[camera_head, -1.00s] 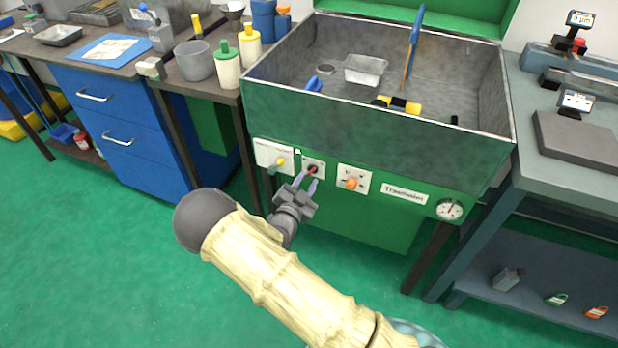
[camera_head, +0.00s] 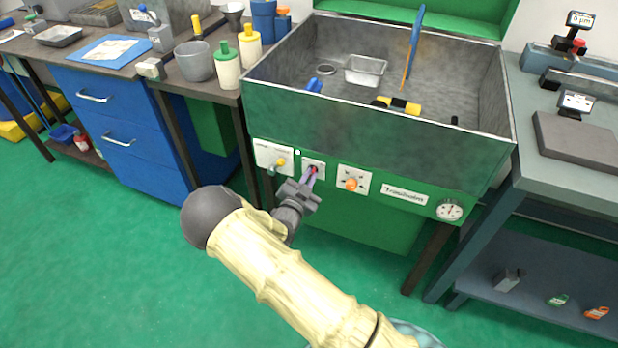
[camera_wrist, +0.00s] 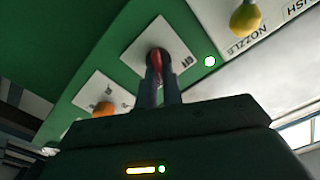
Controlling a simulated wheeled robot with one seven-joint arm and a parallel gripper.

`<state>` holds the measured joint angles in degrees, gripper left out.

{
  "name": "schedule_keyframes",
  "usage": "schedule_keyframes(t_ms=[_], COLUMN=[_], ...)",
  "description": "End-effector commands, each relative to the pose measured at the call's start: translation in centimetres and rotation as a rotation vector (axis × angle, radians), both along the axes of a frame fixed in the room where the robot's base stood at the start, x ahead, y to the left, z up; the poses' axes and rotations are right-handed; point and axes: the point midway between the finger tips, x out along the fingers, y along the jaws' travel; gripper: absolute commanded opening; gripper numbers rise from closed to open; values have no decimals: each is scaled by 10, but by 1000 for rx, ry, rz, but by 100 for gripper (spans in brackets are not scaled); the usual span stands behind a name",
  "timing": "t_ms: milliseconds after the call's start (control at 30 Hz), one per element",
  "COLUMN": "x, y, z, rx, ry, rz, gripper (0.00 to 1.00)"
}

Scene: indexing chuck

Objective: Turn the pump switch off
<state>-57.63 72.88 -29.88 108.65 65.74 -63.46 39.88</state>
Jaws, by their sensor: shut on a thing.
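The pump switch is a small red lever on a white plate (camera_head: 316,163) on the green front panel of the wash basin. In the wrist view its red lever (camera_wrist: 156,58) sits between my fingertips, over a dark round base on the white plate (camera_wrist: 128,45). My gripper (camera_head: 309,178) is in front of this plate, its fingers closed in on the lever. In the wrist view my gripper (camera_wrist: 160,80) is shut on the red lever. The fingers hide part of the switch, and its label is only partly readable.
An orange knob (camera_head: 351,184) is close on the right and a yellow knob (camera_head: 281,162) on the left. A round gauge (camera_head: 449,209) is farther right. The basin (camera_head: 375,123) stands above the panel. Green floor in front is clear.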

Motion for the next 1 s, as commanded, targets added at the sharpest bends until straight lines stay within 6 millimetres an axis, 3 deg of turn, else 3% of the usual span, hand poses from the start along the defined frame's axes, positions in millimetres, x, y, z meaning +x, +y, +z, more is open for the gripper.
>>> schedule_keyframes(t_ms=[367, 1000], x=[0, 2], y=[2, 6], z=[0, 1], rx=[-140, -677], ry=[53, 247], rz=[0, 2], gripper=[0, 0])
